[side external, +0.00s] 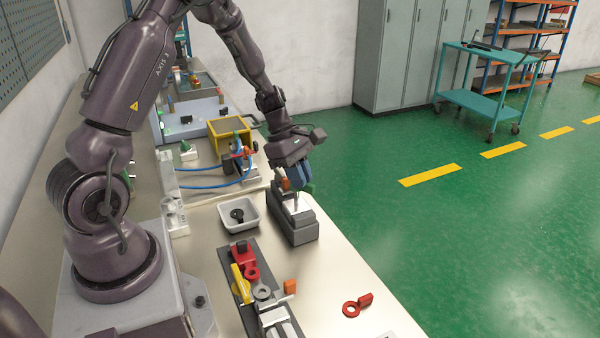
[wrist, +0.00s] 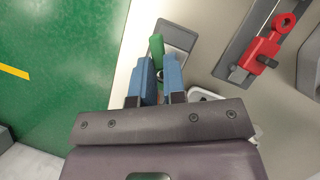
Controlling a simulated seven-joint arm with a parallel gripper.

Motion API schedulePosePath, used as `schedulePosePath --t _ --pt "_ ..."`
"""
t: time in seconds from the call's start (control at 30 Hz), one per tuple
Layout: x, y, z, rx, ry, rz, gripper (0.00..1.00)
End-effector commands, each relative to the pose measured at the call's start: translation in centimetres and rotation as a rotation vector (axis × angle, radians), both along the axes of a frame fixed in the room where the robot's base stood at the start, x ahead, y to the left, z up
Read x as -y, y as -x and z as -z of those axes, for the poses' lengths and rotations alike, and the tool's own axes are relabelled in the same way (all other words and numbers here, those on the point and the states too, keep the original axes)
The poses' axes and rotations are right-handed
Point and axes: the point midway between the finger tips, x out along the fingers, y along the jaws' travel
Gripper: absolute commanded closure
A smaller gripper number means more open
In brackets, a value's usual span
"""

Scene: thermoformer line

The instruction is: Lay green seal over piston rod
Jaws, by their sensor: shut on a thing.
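My gripper (side external: 297,184) has blue fingers and is shut on the green seal (wrist: 156,46). The green seal also shows at the right of the fingers in the side view (side external: 309,188). The gripper is above a grey block-shaped fixture (side external: 298,229) near the bench's right edge. A pale metal part (side external: 295,202), which looks like the piston rod, shows on the fixture just below the fingers. The fingers partly hide it. I cannot tell whether the seal touches the rod. In the wrist view, the green seal sticks out beyond the fingers, beside the fixture's grey top (wrist: 180,36).
A white tray (side external: 254,224) with a black ring-shaped part stands left of the fixture. A dark rail (side external: 224,259) with red, yellow and grey parts lies nearer the camera. A red ring-ended part (side external: 351,309) lies on the bench at the front right. Blue hoses (side external: 215,187) run behind the tray.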

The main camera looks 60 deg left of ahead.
Motion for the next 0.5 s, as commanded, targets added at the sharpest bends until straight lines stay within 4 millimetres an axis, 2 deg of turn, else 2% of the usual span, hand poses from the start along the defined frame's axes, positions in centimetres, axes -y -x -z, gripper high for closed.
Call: schedulePosePath --t 0.5 --pt "-0.01 0.0 0.85 0.001 0.0 0.0 1.0"
